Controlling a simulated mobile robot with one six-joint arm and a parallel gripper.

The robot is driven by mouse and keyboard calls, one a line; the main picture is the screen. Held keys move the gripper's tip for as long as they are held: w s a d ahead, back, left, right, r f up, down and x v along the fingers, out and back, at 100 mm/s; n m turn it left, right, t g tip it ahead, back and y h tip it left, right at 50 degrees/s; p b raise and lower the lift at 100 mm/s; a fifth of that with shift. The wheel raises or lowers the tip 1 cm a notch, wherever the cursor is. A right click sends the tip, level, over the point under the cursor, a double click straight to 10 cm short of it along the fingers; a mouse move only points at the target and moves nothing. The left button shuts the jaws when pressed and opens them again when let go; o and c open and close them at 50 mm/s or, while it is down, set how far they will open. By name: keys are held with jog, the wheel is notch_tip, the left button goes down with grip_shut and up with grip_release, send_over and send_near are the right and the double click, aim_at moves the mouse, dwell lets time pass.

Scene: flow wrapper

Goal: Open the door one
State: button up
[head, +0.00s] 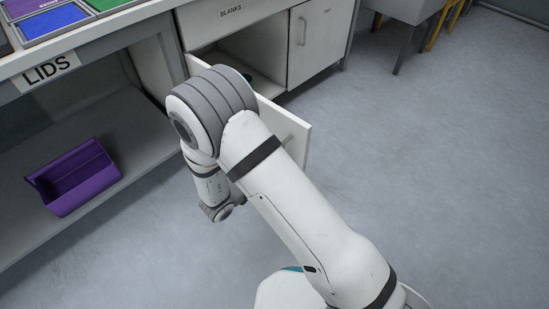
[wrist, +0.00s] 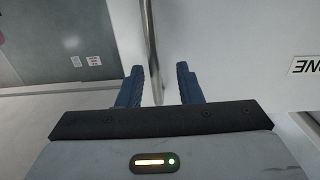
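Door one (head: 297,133) is a white cabinet door in the head view. It stands swung out from the cabinet, partly hidden behind my arm. In the wrist view the white door panel (wrist: 225,45) fills the middle and right, with a sign ending in "ONE" (wrist: 305,66), seen upside down. A grey bar handle (wrist: 151,45) runs down between the two blue fingers of my gripper (wrist: 159,68). The fingers are apart, with a visible gap on each side of the bar. My arm hides the fingers in the head view.
A closed door with a handle (head: 318,40) is right of the opening, beside the BLANKS drawer (head: 235,15). A purple bin (head: 75,178) sits on the low shelf under the LIDS counter (head: 90,45) at left. Grey floor (head: 440,180) is clear at right.

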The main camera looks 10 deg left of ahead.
jog(key=p+v, duration=0.2)
jog(key=v, duration=0.5)
jog(key=shift+s+a, duration=0.2)
jog(key=shift+s, duration=0.1)
jog(key=w+r+g+y+p, duration=0.2)
jog(key=w+r+y+p, duration=0.5)
jog(key=w+r+p, duration=0.55)
jog(key=w+d+r+n+g+y+p, duration=0.1)
jog(key=d+r+y+p, duration=0.15)
jog(key=r, duration=0.65)
jog(key=w+d+r+n+g+y+p, duration=0.1)
jog(key=r+n+y+p, duration=0.15)
jog(key=r, duration=0.75)
jog(key=s+d+r+n+g+y+p, duration=0.1)
jog(key=s+d+r+g+y+p, duration=0.15)
jog(key=d+r+p, duration=0.4)
jog(key=s+d+r+n+g+h+p, duration=0.1)
jog(key=s+d+r+p, duration=0.3)
jog(key=s+d+r, duration=0.4)
jog(key=s+d+r+n+g+h+p, duration=0.1)
jog(key=s+d+r+g+h+p, duration=0.2)
jog(key=s+d+r, duration=0.5)
jog(key=s+d+g+p, duration=0.1)
jog(key=s+d+p, duration=0.1)
jog(key=s, duration=0.3)
jog(key=shift+r+n+p, duration=0.25)
jog(key=shift+n+p, duration=0.05)
jog(key=shift+n, duration=0.05)
